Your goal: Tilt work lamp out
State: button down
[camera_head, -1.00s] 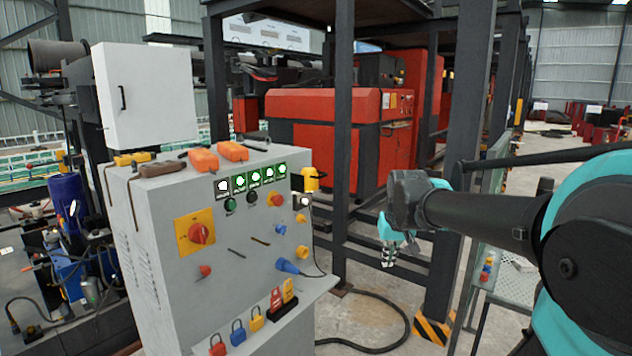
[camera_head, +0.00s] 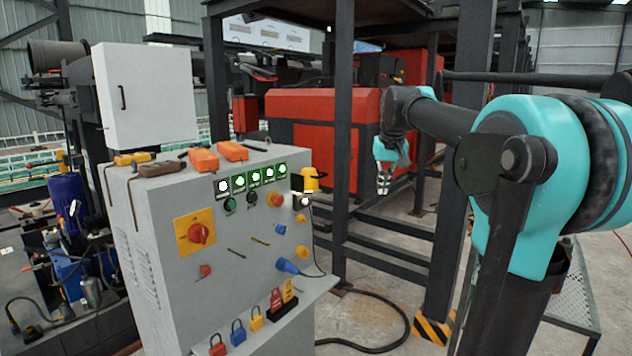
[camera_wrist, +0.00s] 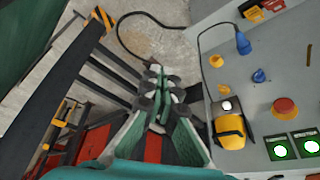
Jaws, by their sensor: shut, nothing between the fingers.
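The work lamp (camera_head: 311,181) is a small yellow unit on the right edge of the grey control cabinet's front, with a lit white face below it. It also shows in the wrist view (camera_wrist: 230,131), right of my gripper, with its bright face pointing toward the top of the picture. My gripper (camera_head: 383,186) hangs with its fingers down, to the right of the lamp in the head view. In the wrist view my gripper (camera_wrist: 158,82) has its fingers together and empty. It is apart from the lamp.
The grey cabinet (camera_head: 180,285) carries a red emergency button (camera_wrist: 285,107), knobs, green-lit switches and a blue plug (camera_wrist: 242,42) with a black cable. Dark steel posts (camera_head: 343,130) of a frame stand close behind my gripper. Orange tools lie on the cabinet top.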

jog(key=c, duration=2.3)
grip_release()
jog(key=shift+o, duration=1.3)
jog(key=shift+w+f, duration=0.1)
jog(key=shift+f, duration=0.05)
jog(key=o, duration=0.4)
jog(key=w+a+f+n+t+h, duration=0.1)
jog(key=w+a+f+h, duration=0.1)
jog(key=f, duration=0.5)
jog(key=shift+w+n+h, duration=0.3)
jog(key=shift+w+h, duration=0.55)
jog(key=shift+h, duration=0.25)
jog(key=n+t+h, duration=0.2)
jog(key=n+t, duration=0.4)
jog(key=t, duration=0.8)
send_near(323, 176)
jog(key=x, duration=1.1)
jog(key=shift+f, duration=0.25)
jog(key=shift+c, duration=0.5)
grip_shut()
